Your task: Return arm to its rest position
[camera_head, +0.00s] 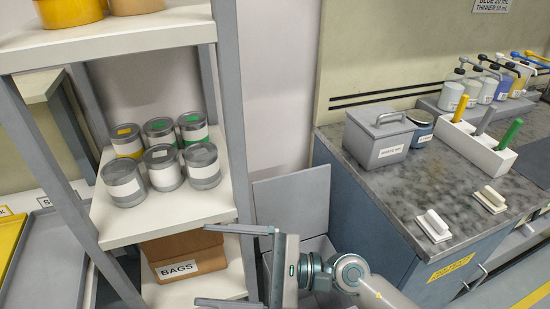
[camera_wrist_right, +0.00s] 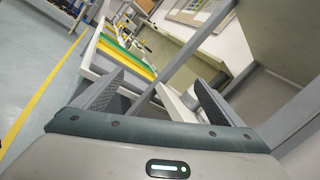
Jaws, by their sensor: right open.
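My right gripper (camera_head: 222,267) is at the lower middle of the head view, in front of the lower shelf. Its two grey fingers point left and stand wide apart, with nothing visible between them. The right wrist view also shows the gripper (camera_wrist_right: 160,88) with its fingers spread and empty. My right arm comes in from the lower right. My left arm and gripper are not in view.
A cardboard box marked BAGS (camera_head: 180,268) is on the shelf beside the fingers. Several cans (camera_head: 162,168) stand on the shelf board (camera_head: 115,228) above. A grey bin (camera_head: 290,208) is behind the gripper. The stone-topped counter (camera_head: 385,190) stands at right.

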